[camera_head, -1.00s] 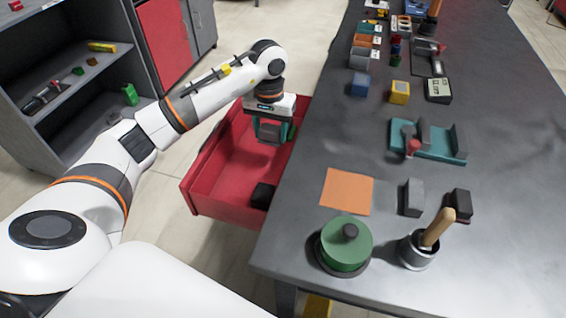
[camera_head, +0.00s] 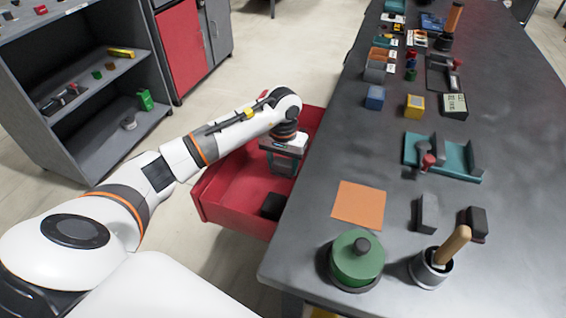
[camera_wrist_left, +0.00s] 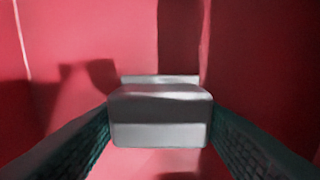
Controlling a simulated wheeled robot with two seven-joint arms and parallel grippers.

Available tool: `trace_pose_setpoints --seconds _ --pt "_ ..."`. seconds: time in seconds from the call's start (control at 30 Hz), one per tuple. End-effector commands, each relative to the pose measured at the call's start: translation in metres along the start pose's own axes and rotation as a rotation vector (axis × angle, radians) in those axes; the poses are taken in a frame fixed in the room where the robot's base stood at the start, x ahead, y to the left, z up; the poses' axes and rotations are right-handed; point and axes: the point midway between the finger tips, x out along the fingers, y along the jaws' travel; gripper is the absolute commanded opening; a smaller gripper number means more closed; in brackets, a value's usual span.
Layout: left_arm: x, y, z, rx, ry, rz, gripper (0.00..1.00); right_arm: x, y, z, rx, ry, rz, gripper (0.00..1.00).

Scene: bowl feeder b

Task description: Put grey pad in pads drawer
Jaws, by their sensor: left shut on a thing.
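The grey pad (camera_wrist_left: 160,115) sits between the two teal fingers of my left gripper (camera_wrist_left: 160,135) in the left wrist view, with red drawer surfaces around it. In the head view my left gripper (camera_head: 283,162) points down inside the open red drawer (camera_head: 228,190), near the table side. The pad is hard to make out there because the gripper and arm cover it. I cannot tell whether the pad touches the drawer floor. A dark block (camera_head: 273,206) lies in the near end of the drawer. My right gripper is not in view.
The grey table (camera_head: 330,235) borders the drawer on the right. On it are an orange sheet (camera_head: 359,204), a green round container (camera_head: 356,260), a grey block (camera_head: 428,212), a dark block (camera_head: 474,223) and a teal fixture (camera_head: 455,160). A grey shelf (camera_head: 60,130) stands at left.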

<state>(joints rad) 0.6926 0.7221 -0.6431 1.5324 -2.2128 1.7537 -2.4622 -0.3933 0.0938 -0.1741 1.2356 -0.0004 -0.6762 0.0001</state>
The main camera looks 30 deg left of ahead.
Motion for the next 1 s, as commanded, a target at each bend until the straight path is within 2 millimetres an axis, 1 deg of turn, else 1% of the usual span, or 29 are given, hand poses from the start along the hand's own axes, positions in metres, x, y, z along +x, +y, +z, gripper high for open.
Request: trace_pose_setpoints --seconds 0.07,0.1,0.17,0.2,0.23,0.57,0.63,0.7,0.87,1.0 --pt "0.001 0.0 0.0 0.0 -0.001 0.0 0.25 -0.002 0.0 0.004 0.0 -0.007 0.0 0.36" --pt "0.001 0.0 0.0 0.0 0.0 0.0 0.57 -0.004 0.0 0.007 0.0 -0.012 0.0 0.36" --pt "0.001 0.0 0.0 0.0 0.0 0.0 0.67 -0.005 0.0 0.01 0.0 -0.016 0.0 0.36" --pt "0.001 0.0 0.0 0.0 0.0 0.0 0.73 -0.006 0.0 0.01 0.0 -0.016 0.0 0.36" --pt "0.001 0.0 0.0 0.0 0.0 0.0 0.76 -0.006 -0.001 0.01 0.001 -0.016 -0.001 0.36" --pt "-0.001 0.0 0.0 0.0 0.0 0.0 0.76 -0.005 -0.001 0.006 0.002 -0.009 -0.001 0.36" --pt "-0.003 0.0 0.0 -0.001 0.0 -0.001 0.76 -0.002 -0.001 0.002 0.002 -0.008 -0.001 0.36" --pt "-0.015 0.001 0.002 0.0 -0.005 0.001 0.76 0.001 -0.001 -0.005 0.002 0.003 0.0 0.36" --pt "-0.051 0.001 0.002 -0.001 -0.006 0.002 0.76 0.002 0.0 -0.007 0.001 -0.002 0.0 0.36" --pt "-0.081 0.001 0.001 -0.001 -0.006 0.001 0.76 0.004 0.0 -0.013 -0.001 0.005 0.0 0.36"
